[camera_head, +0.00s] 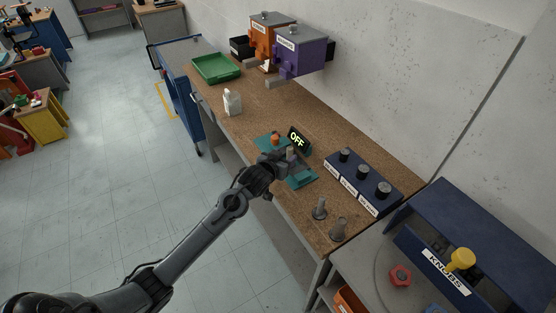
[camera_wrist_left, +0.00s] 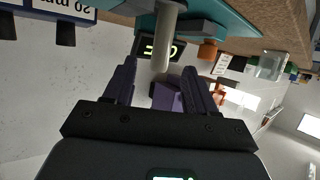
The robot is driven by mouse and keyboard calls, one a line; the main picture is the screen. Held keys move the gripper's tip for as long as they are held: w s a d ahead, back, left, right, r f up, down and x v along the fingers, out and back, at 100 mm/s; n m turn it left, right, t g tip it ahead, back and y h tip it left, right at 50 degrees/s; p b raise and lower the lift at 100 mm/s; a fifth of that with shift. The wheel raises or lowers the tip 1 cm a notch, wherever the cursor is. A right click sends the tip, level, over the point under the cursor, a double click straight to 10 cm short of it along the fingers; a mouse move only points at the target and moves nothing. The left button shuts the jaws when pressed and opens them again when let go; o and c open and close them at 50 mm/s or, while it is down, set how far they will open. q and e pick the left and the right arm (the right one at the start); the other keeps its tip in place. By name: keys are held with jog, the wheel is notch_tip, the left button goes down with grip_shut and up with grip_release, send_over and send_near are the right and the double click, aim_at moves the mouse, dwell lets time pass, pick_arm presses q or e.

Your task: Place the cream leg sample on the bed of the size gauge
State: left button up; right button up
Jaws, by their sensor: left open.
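The size gauge (camera_head: 301,180) is teal, with a black display (camera_head: 298,138) reading OFF, and stands on the brown workbench. The cream leg sample (camera_head: 290,152) is a pale cylinder that stands upright on the gauge, in front of the display. In the left wrist view, which looks upside down, the cream leg sample (camera_wrist_left: 168,36) runs from the teal gauge (camera_wrist_left: 237,18) to between my fingertips. My left gripper (camera_head: 283,163) is open at the leg; its fingers (camera_wrist_left: 160,66) show gaps on both sides of it. My right gripper is not in view.
A blue block with black knobs (camera_head: 361,184) stands right of the gauge. Two grey metal pieces (camera_head: 320,209) stand near the bench's front edge. A white bottle (camera_head: 232,102), a green tray (camera_head: 215,68) and orange and purple machines (camera_head: 300,52) are farther back. Bare bench lies around the bottle.

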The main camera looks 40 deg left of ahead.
pick_arm(q)
jog(key=s+d+f+m+g+h, duration=0.1)
jog(key=s+d+f+g, duration=0.2)
jog(key=s, duration=0.9)
jog(key=s+d+f+m+g+h, duration=0.1)
jog(key=s+d+f+m+g, duration=0.1)
jog(key=s+d, duration=0.8)
jog(key=s+d+f+m+g+h, duration=0.1)
jog(key=s+d+f+g, duration=0.3)
jog(key=s, duration=0.9)
jog(key=d+f+m, duration=0.1)
jog(key=d, duration=0.1)
jog(key=shift+s+d+f+g+h, duration=0.2)
jog(key=shift+s+d+g+h, duration=0.1)
jog(key=shift+s+d+h, duration=0.1)
jog(key=shift+w, duration=0.1)
